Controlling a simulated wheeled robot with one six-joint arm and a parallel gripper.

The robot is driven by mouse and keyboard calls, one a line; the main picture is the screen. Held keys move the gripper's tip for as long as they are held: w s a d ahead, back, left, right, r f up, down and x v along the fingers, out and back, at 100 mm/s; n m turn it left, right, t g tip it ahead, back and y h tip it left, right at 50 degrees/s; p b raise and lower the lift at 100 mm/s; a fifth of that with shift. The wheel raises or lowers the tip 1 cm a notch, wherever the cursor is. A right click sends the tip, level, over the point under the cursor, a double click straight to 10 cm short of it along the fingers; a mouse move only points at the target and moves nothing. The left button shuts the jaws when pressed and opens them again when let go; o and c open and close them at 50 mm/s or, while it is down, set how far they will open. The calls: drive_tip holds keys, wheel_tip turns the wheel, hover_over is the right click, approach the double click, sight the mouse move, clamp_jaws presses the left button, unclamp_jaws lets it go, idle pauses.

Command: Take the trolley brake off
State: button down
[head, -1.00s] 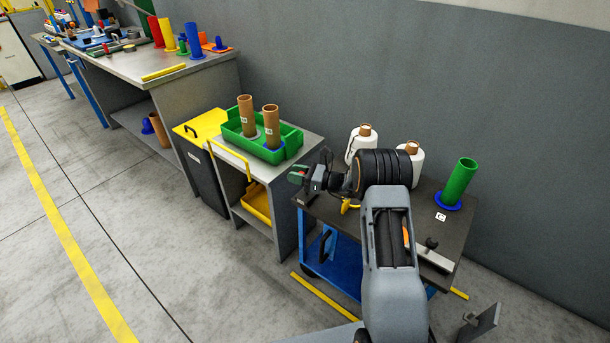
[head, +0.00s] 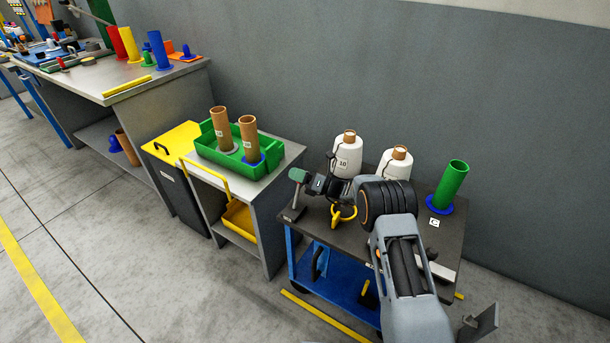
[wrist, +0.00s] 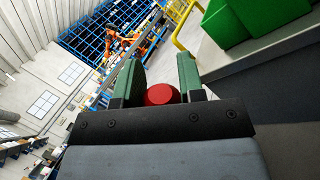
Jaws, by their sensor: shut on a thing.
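The trolley (head: 325,236) has a dark top and a blue frame and stands against the grey wall. A thin metal lever (head: 296,196) rises from a small plate at its left front corner. The lever's red knob (wrist: 161,95) is between the green fingers in the wrist view. My gripper (head: 298,175) is shut on this knob, above the left end of the trolley top. It also shows in the wrist view (wrist: 160,88). In the head view the fingers hide the knob.
Two white bobbins (head: 347,158) and a green tube (head: 449,186) on a blue base stand on the trolley. A yellow hook-like piece (head: 342,216) is beneath my arm. A cabinet with a green crate (head: 268,171) stands close to the left.

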drive_tip(key=shift+w+d, duration=0.1)
drive_tip(key=shift+w, duration=0.2)
drive_tip(key=c, duration=0.8)
unclamp_jaws()
drive_tip(key=shift+f, duration=0.15)
drive_tip(key=shift+d, duration=0.1)
drive_tip(key=v, duration=1.3)
drive_tip(key=shift+d+f, duration=0.2)
drive_tip(key=shift+d, duration=0.1)
